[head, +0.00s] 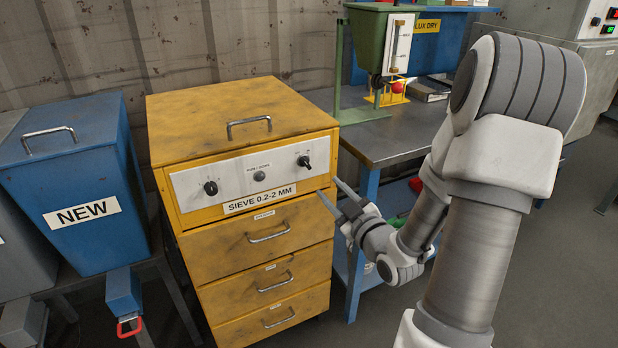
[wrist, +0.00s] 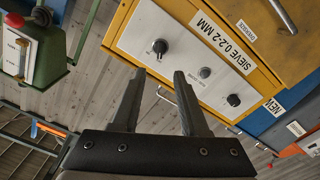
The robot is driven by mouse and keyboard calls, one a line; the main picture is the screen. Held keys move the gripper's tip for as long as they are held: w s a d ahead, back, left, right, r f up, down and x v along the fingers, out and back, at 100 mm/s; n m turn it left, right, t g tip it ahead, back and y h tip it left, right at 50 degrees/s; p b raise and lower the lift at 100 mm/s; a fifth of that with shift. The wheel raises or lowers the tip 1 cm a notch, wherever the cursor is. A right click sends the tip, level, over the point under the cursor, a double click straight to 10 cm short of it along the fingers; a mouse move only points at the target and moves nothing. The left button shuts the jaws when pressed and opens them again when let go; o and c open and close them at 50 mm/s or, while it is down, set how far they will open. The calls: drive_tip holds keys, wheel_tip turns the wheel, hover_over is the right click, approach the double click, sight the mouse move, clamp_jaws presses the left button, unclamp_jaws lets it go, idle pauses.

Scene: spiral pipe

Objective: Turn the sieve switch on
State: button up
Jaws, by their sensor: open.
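The yellow sieve cabinet (head: 240,108) stands left of centre in the head view, with a silver control panel on its upper front. The panel holds a left black knob (head: 210,187), a small grey centre button (head: 259,175) and a right black knob (head: 304,161). In the wrist view these show as one knob (wrist: 159,46), the button (wrist: 205,72) and the other knob (wrist: 233,100). My gripper (head: 327,190) is open and empty, in front of the panel's right end and slightly below the right knob. Its fingers (wrist: 157,75) point at the panel, apparently apart from it.
Drawers with metal handles (head: 270,233) lie below the panel. A blue bin marked NEW (head: 85,212) stands at the left. A grey table (head: 385,135) with a green hopper (head: 370,40) stands close on the right. Open floor lies at the lower right.

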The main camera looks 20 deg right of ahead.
sight(308, 164)
drive_tip(key=w, duration=1.1)
drive_tip(key=shift+w+a+b, duration=0.2)
drive_tip(key=shift+w+b, duration=0.15)
clamp_jaws()
